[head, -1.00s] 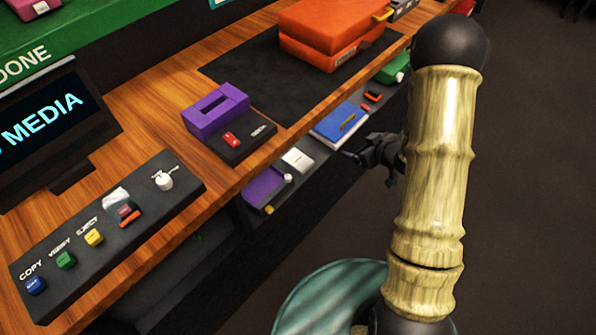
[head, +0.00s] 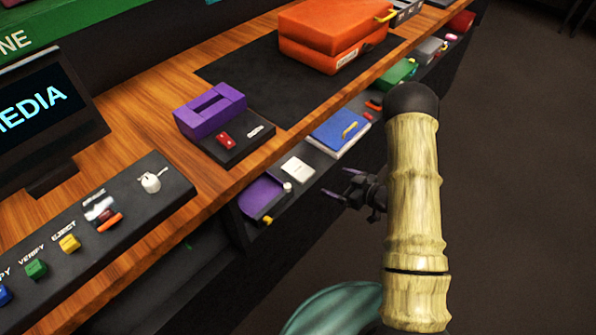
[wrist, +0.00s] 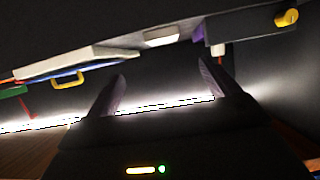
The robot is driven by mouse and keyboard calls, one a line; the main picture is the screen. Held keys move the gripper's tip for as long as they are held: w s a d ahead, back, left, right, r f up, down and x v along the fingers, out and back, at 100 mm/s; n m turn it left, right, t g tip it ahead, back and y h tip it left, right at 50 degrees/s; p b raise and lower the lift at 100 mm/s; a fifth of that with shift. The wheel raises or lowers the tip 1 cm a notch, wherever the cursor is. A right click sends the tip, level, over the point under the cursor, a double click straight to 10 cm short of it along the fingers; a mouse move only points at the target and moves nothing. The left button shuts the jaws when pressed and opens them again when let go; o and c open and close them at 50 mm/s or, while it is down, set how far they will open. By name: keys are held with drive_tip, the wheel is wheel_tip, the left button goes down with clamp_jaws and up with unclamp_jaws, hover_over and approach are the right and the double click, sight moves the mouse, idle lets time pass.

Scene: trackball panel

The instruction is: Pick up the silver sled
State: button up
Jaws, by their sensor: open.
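A grey, silver-looking piece (head: 430,51) sits on the lower shelf at the upper right of the head view, past the green piece. It is small there, and I cannot tell for sure that it is the silver sled. My gripper (head: 338,182) is open and empty in front of the lower shelf, near the blue piece and well short of the grey one. In the wrist view my gripper (wrist: 162,70) shows two spread purple fingers with nothing between them. I cannot make out the grey piece in the wrist view.
The lower shelf also holds a purple piece (head: 262,196), a white block (head: 298,168), a blue piece with a yellow handle (head: 338,135) and a green piece (head: 397,73). An orange case (head: 332,38) stands on the wooden counter above. The floor at right is clear.

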approach(302, 172)
drive_tip(key=x, duration=0.2)
drive_tip(key=b+x, duration=0.1)
drive_tip(key=shift+w+a+f, duration=0.1)
drive_tip(key=shift+w, duration=0.4)
drive_tip(key=x, duration=0.4)
drive_tip(key=shift+s+a+f+b, duration=0.1)
drive_tip(key=shift+s+a+b, duration=0.15)
drive_tip(key=shift+a+b, duration=0.1)
drive_tip(key=shift+w+a+f, duration=0.15)
drive_tip(key=shift+w+a, duration=0.15)
drive_tip(key=shift+w, duration=0.05)
drive_tip(key=c, duration=1.2)
drive_tip(key=shift+o, duration=0.2)
